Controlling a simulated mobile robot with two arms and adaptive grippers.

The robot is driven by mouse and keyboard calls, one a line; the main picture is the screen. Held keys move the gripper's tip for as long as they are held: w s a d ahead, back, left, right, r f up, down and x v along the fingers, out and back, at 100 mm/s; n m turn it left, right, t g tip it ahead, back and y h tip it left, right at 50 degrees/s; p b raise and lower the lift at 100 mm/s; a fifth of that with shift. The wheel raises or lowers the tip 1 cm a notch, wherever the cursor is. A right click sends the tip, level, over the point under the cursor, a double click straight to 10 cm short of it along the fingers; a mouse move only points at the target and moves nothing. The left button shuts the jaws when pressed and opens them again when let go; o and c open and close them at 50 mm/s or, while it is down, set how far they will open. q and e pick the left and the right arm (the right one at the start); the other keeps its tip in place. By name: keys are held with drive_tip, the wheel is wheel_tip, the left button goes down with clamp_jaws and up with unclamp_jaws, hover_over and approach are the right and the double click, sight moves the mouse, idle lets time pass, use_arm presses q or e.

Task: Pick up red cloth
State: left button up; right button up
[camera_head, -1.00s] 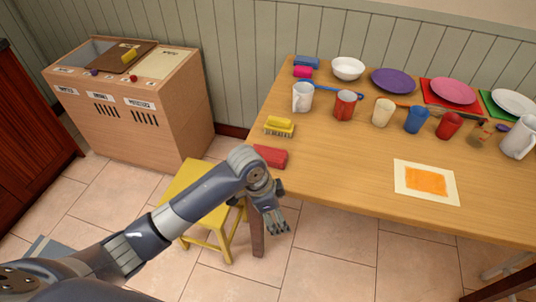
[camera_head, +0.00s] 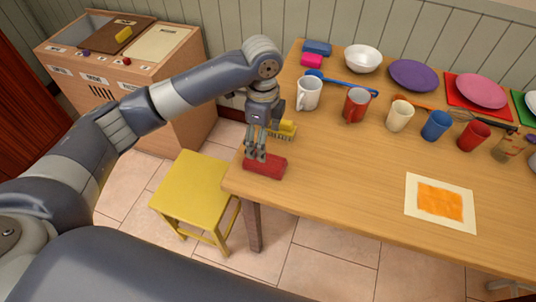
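The red cloth (camera_head: 270,168), a small folded bundle, lies on the wooden table (camera_head: 335,185) near its front left corner. My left gripper (camera_head: 256,156) points down at the left part of the cloth, its fingertips at or just above it. The fingers hide part of the cloth's back edge. Whether they are spread or closed on it is too small to tell. My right gripper is not in view.
A yellow brush (camera_head: 288,129) lies just behind the gripper. A white mug (camera_head: 309,94) and a red cup (camera_head: 356,104) stand further back. An orange-painted sheet (camera_head: 440,202) lies to the right. A yellow stool (camera_head: 192,190) stands left of the table.

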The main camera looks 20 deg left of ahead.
sight(265, 163)
use_arm(q)
drive_tip(key=f, duration=0.3)
drive_tip(key=shift+s+f, duration=0.25)
drive_tip(key=shift+s, duration=0.15)
drive_tip(key=shift+f, duration=0.25)
drive_tip(key=f, duration=0.4)
drive_tip(key=shift+w+d+f+p, duration=0.15)
drive_tip(key=shift+d+f+p, duration=0.05)
drive_tip(key=shift+p, duration=0.1)
drive_tip(key=shift+f, duration=0.4)
drive_tip(key=shift+c, duration=0.4)
drive_tip(key=c, duration=1)
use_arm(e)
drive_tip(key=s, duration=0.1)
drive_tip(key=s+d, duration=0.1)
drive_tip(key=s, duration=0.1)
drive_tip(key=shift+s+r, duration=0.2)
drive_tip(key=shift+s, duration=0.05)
